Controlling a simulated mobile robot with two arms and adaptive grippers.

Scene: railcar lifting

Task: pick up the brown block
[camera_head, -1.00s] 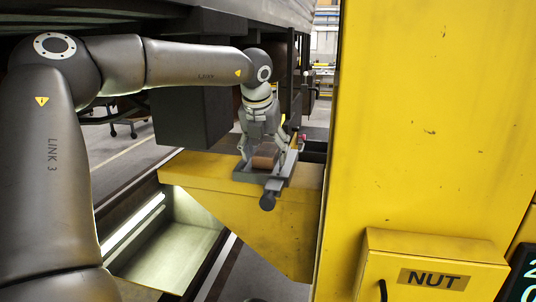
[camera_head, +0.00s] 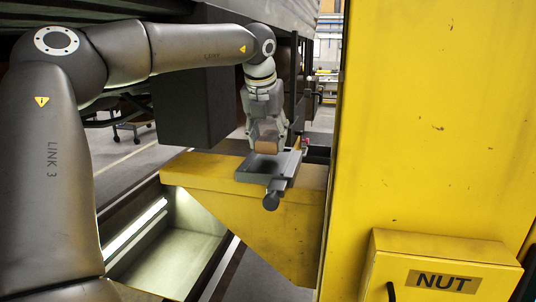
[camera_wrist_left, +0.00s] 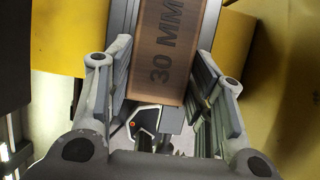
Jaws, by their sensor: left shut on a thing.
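The brown block (camera_head: 267,147) is held between the fingers of my left gripper (camera_head: 266,143), a little above a grey metal holder (camera_head: 257,173). In the left wrist view the block (camera_wrist_left: 170,62) shows its face marked "30 MM" and lies between the two fingers (camera_wrist_left: 160,88). The left gripper is shut on it and points down. My right gripper is not in view.
The grey holder with a round-ended handle (camera_head: 271,201) sits on a yellow bracket (camera_head: 207,170). A tall yellow column (camera_head: 435,110) with a box marked "NUT" (camera_head: 440,275) stands to the right. A dark block-shaped part (camera_head: 193,110) hangs left of the gripper, under the railcar.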

